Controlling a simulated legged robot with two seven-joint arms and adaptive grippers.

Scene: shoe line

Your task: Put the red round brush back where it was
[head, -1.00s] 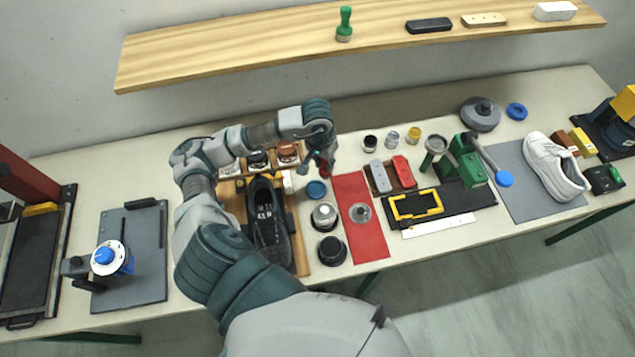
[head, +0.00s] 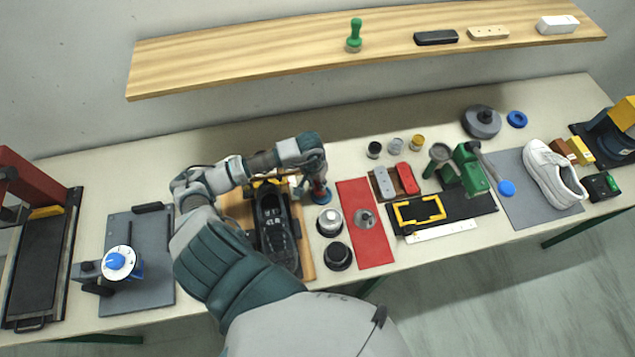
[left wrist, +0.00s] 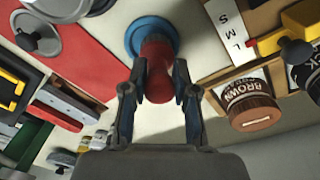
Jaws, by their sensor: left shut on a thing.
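The red round brush (left wrist: 157,52) is between the two fingers of my left gripper (left wrist: 155,78) in the left wrist view, and the fingers are shut on it. Its far end is over a blue round disc (left wrist: 137,28), which shows as a ring around it. I cannot tell whether the brush touches the disc. In the head view my left gripper (head: 317,178) is above the blue disc (head: 325,198), with a little of the red brush (head: 318,187) showing below the fingers. My right gripper is out of view.
A black shoe (head: 272,228) lies on a wooden board left of the disc. A silver-topped pot (head: 329,221), a dark pot (head: 336,255) and a red mat (head: 366,238) are close in front and right. A brown jar (left wrist: 248,100) stands near the gripper.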

